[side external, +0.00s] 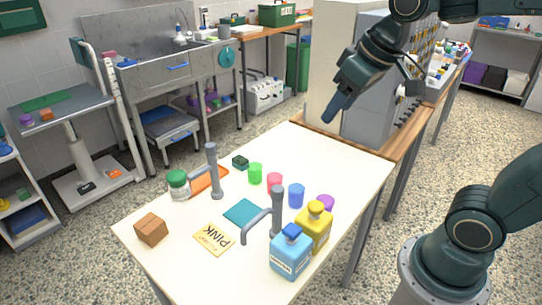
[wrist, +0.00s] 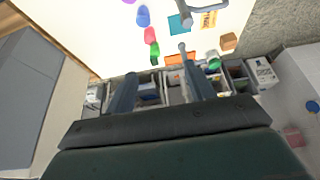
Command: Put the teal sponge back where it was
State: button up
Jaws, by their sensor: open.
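A flat teal square (side external: 245,212) lies on the white table, between the yellow PINK card and a grey hooked post; it also shows in the wrist view (wrist: 180,24). A small dark green block (side external: 240,162) sits near the table's back edge, beside a green cup. I cannot tell for certain which of these two is the teal sponge. My gripper (side external: 331,112) is above the table's back right side, well clear of both. In the wrist view my gripper (wrist: 160,87) has its fingers wide apart with nothing between them.
Two grey posts (side external: 213,175) (side external: 277,213) rise from the table. Green (side external: 255,173), pink (side external: 274,182), blue (side external: 296,195) and purple (side external: 326,203) cups stand in a row. Blue (side external: 291,254) and yellow (side external: 314,229) bottles, a jar (side external: 178,184), an orange mat (side external: 209,179) and a brown box (side external: 151,229) are around.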

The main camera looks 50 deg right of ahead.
jog(key=s+f, duration=0.2)
jog(key=s, duration=0.7)
jog(key=shift+s+a+f+t, duration=0.3)
jog(key=shift+s+a+f, duration=0.05)
jog(key=shift+f, duration=0.05)
